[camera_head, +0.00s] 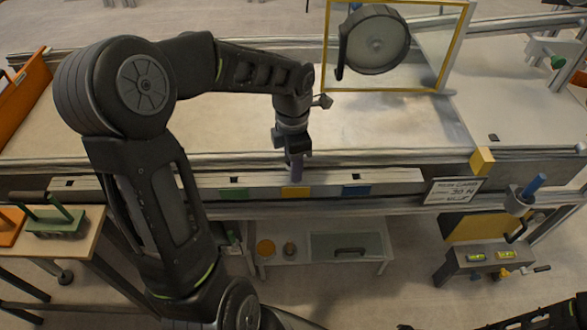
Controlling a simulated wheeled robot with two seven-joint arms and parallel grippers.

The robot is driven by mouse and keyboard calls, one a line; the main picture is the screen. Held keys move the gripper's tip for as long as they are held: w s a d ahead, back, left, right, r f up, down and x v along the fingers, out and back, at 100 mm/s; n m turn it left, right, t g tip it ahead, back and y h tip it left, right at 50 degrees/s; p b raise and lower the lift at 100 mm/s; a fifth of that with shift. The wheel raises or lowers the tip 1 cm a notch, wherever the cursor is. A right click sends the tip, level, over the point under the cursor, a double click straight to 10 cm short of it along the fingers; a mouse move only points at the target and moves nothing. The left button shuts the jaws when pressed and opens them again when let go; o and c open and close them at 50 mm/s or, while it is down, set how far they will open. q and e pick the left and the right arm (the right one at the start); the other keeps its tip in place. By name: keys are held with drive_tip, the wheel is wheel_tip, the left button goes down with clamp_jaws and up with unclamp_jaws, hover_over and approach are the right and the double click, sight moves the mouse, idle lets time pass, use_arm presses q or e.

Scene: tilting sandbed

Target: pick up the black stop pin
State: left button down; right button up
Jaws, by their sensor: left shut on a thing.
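My left gripper (296,165) points down at the middle of the long grey rail (220,180) along the front of the sandbed, just above the yellow patch (295,191). It is shut on a small dark thing, which seems to be the black stop pin and is mostly hidden between the fingers. I cannot tell whether the pin is clear of the rail. Small dark spots show on the rail top to the left and the right (355,178). My right gripper is not in view.
A yellow-framed mirror (325,60) stands behind. A green patch (233,193) and a blue patch (356,190) mark the rail. A sign (453,191) and a yellow block (482,160) are at the right. A low white table (270,258) stands below, and a side table (75,245) at the left.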

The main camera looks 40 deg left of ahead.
use_arm(q)
drive_tip(key=shift+r, duration=0.15)
idle(0.3)
wheel_tip(320, 180, up, 7)
drive_tip(key=p, duration=0.4)
drive_tip(key=shift+p, duration=0.3)
drive_tip(key=shift+s+d+b, duration=0.2)
drive_tip(key=shift+s+b, duration=0.05)
drive_tip(key=shift+b, duration=0.05)
drive_tip(key=s+d+b, duration=0.2)
drive_tip(key=s+d, duration=0.8)
drive_tip(key=s, duration=0.4)
drive_tip(key=shift+d, duration=0.25)
drive_tip(key=shift+w, duration=0.2)
